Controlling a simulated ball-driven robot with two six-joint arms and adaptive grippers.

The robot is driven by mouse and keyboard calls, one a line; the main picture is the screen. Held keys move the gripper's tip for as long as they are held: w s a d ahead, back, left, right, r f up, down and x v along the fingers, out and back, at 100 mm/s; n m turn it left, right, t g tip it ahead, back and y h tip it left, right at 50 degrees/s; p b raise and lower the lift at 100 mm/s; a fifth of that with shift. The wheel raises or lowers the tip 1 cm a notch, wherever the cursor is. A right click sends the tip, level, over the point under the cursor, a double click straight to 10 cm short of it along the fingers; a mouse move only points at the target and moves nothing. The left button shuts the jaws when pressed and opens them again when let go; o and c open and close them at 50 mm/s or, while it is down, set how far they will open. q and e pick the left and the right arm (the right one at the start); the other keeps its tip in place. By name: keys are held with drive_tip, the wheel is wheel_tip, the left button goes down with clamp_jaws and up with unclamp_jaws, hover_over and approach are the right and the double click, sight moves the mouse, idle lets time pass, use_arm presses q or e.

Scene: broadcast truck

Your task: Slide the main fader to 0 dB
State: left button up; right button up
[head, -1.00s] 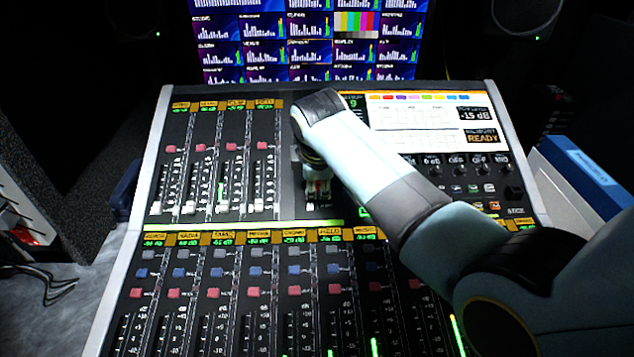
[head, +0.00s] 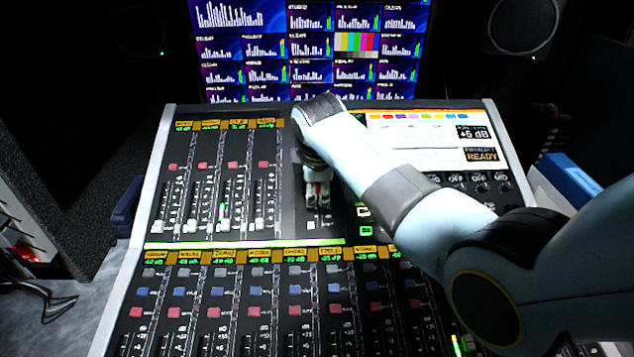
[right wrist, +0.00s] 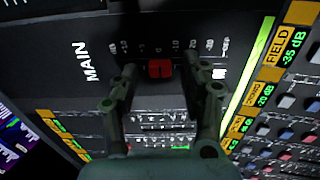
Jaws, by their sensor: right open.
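The main fader's red cap (right wrist: 159,68) shows in the right wrist view beside the printed MAIN label (right wrist: 91,62), in line with a row of dB marks. My right gripper (right wrist: 160,72) is open, with one finger on each side of the cap and small gaps showing. In the head view, the right gripper (head: 318,197) points down at the master section, and my arm covers part of it. The level readout (head: 474,133) shows +5 dB, with READY below it. My left gripper is not in view.
Channel faders (head: 225,225) stand left of the master section. Rows of blue and red buttons (head: 215,292) lie nearer. A monitor wall (head: 300,50) stands behind the console. A white square button (right wrist: 219,73) sits beyond the right finger in the wrist view.

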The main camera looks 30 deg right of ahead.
drive_tip(key=v, duration=1.2)
